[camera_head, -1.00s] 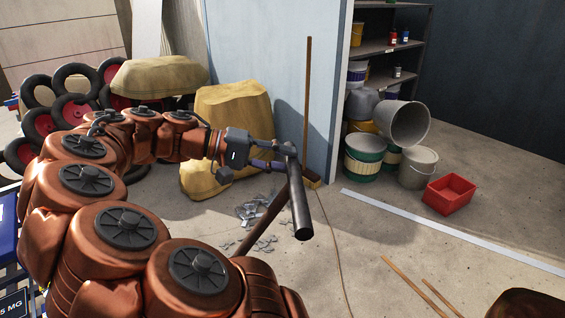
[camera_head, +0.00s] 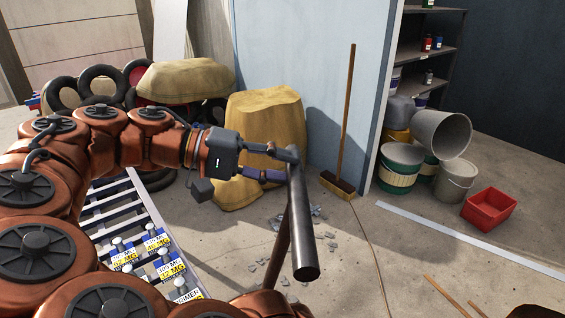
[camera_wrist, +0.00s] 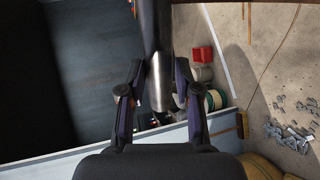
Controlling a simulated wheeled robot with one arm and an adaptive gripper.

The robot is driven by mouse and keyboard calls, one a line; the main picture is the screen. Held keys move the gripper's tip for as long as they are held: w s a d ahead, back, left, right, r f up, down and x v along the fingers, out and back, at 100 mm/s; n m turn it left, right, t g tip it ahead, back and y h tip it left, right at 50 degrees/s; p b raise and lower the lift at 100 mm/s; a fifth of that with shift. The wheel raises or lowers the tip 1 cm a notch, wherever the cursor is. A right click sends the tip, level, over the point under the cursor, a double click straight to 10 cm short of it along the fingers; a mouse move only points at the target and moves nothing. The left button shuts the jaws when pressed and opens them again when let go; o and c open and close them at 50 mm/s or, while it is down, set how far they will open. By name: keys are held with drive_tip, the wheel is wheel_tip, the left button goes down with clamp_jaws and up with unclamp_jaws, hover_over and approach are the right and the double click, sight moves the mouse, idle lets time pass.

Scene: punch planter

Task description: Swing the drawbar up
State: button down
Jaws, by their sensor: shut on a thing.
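The drawbar shows in the head view as a dark grey cylindrical grip bar (camera_head: 304,235) with a brown shaft (camera_head: 279,248) running down from behind it. The shaft's lower end is hidden behind my arm. My gripper (camera_head: 284,165) is shut on the grip bar near its far upper end. The bar's near end hangs free, lower and toward the camera. In the wrist view the grey bar (camera_wrist: 156,50) lies between the two fingers of my gripper (camera_wrist: 159,80), its rounded end showing. The shaft is not clear there.
A broom (camera_head: 346,125) leans on the blue wall panel (camera_head: 300,55). Yellow sacks (camera_head: 265,115) and tyres (camera_head: 67,92) stand behind my arm. Buckets (camera_head: 400,168) and a red bin (camera_head: 489,209) are at right. Grey debris litters the floor. A rack (camera_head: 125,210) with labelled pieces is at left.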

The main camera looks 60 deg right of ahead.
drive_tip(key=shift+w+a+f, duration=0.1)
drive_tip(key=shift+w+f, duration=0.1)
drive_tip(key=shift+f, duration=0.5)
drive_tip(key=c, duration=0.8)
unclamp_jaws()
drive_tip(key=shift+w+r, duration=0.1)
drive_tip(key=shift+c, duration=0.2)
drive_tip(key=shift+r, duration=0.2)
wheel_tip(320, 180, up, 10)
